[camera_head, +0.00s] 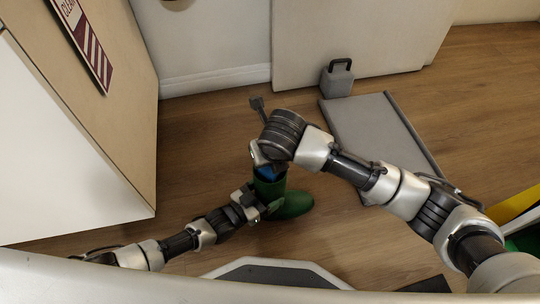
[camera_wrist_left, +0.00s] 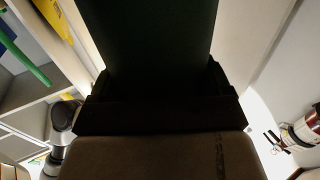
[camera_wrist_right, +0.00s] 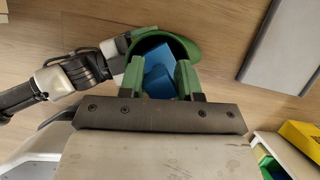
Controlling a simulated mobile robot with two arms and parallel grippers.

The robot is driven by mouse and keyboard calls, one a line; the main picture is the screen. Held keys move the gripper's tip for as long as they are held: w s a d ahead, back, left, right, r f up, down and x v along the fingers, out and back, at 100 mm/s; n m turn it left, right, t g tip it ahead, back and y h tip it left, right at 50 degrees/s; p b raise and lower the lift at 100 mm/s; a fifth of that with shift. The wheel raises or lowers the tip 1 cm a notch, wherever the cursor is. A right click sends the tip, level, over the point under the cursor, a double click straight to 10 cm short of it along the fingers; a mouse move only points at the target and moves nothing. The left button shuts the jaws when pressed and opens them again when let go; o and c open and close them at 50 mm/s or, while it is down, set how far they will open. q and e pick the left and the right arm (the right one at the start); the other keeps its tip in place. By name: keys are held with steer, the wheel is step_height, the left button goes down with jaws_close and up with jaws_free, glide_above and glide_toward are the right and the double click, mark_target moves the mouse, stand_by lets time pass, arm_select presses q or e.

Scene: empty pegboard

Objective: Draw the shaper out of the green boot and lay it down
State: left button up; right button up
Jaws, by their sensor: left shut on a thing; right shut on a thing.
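The green boot (camera_head: 292,206) stands on the wooden floor, its toe to the right in the head view. My left gripper (camera_head: 255,203) is shut on the boot's shaft from the left. The dark green shaft (camera_wrist_left: 160,40) fills the middle of the left wrist view. The blue shaper (camera_head: 266,173) shows at the boot's opening. My right gripper (camera_head: 259,160) is above the opening and shut on the shaper. In the right wrist view the blue shaper (camera_wrist_right: 157,72) sits between the fingers, with the boot's rim behind it. The shaper's lower part is hidden.
A grey flat board (camera_head: 375,125) lies on the floor to the right, with a grey handled block (camera_head: 338,81) behind it. A pale panel (camera_head: 75,165) stands at the left. A yellow and green container (camera_head: 515,208) is at the far right. Floor around the boot's toe is clear.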

steer(key=shift+r, duration=2)
arm_select(q)
steer(key=o, duration=1.2)
steer(key=shift+a, duration=0.1)
arm_select(e)
steer(key=shift+r, duration=0.1)
